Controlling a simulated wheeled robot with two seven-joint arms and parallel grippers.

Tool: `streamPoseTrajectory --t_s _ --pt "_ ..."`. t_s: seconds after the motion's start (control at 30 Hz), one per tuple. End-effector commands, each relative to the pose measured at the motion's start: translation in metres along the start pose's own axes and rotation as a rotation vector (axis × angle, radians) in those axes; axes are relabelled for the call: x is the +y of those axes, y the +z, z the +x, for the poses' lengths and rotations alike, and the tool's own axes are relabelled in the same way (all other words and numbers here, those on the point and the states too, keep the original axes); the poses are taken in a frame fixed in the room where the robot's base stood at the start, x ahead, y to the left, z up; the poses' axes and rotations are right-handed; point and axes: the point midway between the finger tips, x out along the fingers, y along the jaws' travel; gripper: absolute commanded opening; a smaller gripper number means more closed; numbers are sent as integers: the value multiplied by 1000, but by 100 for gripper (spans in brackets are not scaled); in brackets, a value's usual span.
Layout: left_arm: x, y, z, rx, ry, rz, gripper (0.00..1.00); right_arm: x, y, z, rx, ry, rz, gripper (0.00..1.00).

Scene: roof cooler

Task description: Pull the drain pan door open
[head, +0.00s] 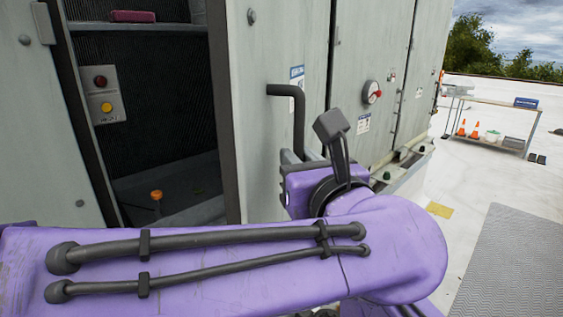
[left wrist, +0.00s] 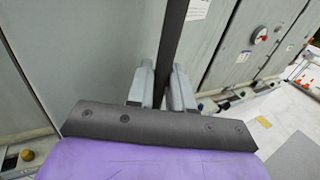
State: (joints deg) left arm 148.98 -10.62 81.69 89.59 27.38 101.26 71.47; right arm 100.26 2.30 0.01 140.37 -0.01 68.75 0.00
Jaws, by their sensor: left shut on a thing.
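The drain pan door (head: 268,120) is a grey panel with a dark edge strip. It stands ajar beside the cabinet opening in the head view and fills the left of the left wrist view (left wrist: 80,60). Its dark bent bar handle (head: 298,120) is on the panel's right part. My left gripper (left wrist: 162,85) is shut on the handle's upright bar (left wrist: 174,42), with one pale finger on each side of it. In the head view my left gripper (head: 298,160) is partly hidden by my purple arm. My right gripper is not in view.
The open cabinet bay (head: 155,110) holds a button box (head: 104,94) and an orange-topped knob (head: 156,195). A cart (head: 495,120) stands far right on the white roof. A grey mat (head: 515,260) lies nearer.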

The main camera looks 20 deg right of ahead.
Motion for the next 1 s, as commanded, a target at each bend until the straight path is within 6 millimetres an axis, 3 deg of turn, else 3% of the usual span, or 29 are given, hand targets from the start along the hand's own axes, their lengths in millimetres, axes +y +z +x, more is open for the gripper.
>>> streamPoseTrajectory --t_s 0.27,0.3,0.33,0.67,1.0 --pt "1 4 1 -5 1 -6 0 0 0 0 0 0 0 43" --pt "0 4 1 -5 1 -6 30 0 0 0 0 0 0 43" --pt "0 4 1 -5 0 -6 37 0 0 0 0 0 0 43" --pt "-1 1 -4 -4 -3 -5 37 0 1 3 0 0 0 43" --pt "-2 -3 -77 -5 -3 -5 37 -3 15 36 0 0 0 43"
